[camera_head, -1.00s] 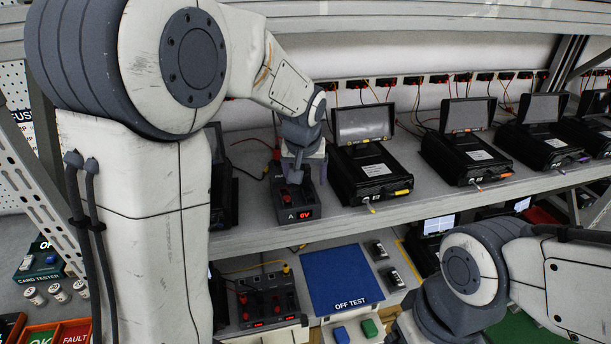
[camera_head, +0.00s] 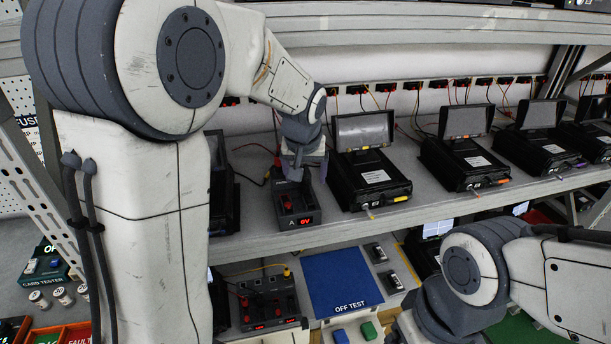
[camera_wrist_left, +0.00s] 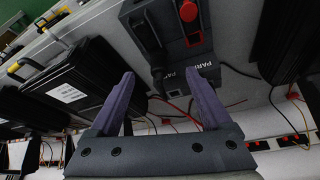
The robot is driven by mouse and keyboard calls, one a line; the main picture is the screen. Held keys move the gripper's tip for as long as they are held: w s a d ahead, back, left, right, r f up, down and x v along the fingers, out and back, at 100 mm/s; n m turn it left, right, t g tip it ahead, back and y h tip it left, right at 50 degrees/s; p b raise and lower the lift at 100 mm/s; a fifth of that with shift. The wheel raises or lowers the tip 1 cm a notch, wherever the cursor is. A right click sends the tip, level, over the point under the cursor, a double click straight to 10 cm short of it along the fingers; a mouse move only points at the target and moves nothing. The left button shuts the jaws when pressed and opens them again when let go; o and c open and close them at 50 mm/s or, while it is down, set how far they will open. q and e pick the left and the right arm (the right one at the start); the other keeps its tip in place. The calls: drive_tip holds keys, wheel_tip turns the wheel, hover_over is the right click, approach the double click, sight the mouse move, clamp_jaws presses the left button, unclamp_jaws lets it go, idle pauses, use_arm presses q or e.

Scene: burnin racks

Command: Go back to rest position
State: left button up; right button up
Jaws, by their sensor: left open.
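My left gripper (camera_head: 300,174) is at the small dark power box with a red "0V" style display (camera_head: 299,221) on the upper shelf. In the left wrist view the left gripper (camera_wrist_left: 160,88) has its two purple-grey fingers apart with nothing between them. The power box (camera_wrist_left: 170,35) lies beyond the fingertips there, with a red knob and "PARK" lettering.
Black devices with raised screens stand along the shelf, the nearest (camera_head: 370,178) just right of the left gripper. Below are a blue "OFF TEST" mat (camera_head: 342,277) and another power box (camera_head: 267,300). Card tester (camera_head: 45,268) is at left. Wires hang behind the shelf.

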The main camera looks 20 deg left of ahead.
use_arm(q)
drive_tip(key=shift+r+p, duration=1.1)
drive_tip(key=shift+r, duration=0.5)
use_arm(e)
wheel_tip(320, 180, up, 2)
drive_tip(key=shift+r, duration=0.25)
